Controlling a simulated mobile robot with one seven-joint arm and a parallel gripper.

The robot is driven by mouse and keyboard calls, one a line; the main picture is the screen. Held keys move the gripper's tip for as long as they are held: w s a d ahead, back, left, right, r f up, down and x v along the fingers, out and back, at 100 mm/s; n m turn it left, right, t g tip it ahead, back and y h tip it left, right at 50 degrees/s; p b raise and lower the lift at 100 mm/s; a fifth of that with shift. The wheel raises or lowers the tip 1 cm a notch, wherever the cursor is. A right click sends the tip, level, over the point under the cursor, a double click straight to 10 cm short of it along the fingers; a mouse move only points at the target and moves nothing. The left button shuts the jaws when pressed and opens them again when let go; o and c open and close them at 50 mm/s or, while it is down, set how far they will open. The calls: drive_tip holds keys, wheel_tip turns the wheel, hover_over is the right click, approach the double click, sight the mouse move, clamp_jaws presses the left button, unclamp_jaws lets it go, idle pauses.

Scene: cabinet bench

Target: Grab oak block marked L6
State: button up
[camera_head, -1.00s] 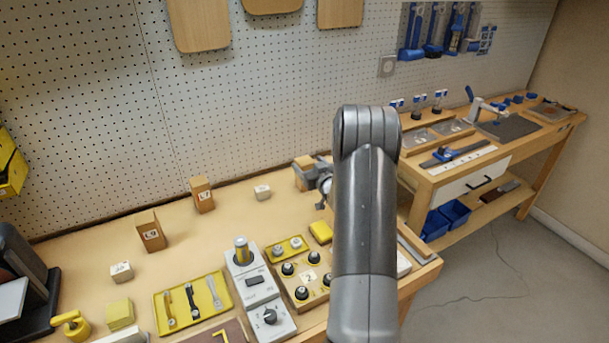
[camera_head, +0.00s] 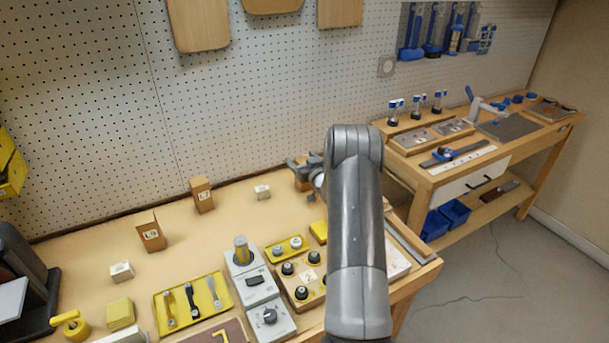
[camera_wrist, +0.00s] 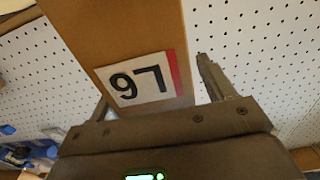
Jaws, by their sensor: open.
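The oak block marked L6 (camera_wrist: 112,30) fills the middle of the wrist view. Its white label with a red edge reads upside down there. My gripper (camera_wrist: 155,92) is open, with one finger on each side of the block. A small gap shows beside the right finger; I cannot tell whether the left finger touches. In the head view my gripper (camera_head: 304,165) is at the back right of the bench, over the block (camera_head: 301,185), which is mostly hidden by the gripper and arm.
Oak blocks marked L7 (camera_head: 203,196) and apparently L9 (camera_head: 151,233) stand to the left along the bench. A small white block (camera_head: 262,192) is nearer. A yellow tray (camera_head: 170,326) and a grey switch unit (camera_head: 258,290) lie in front. The pegboard (camera_head: 250,100) rises behind.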

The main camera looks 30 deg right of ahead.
drive_tip(key=c, duration=1.5)
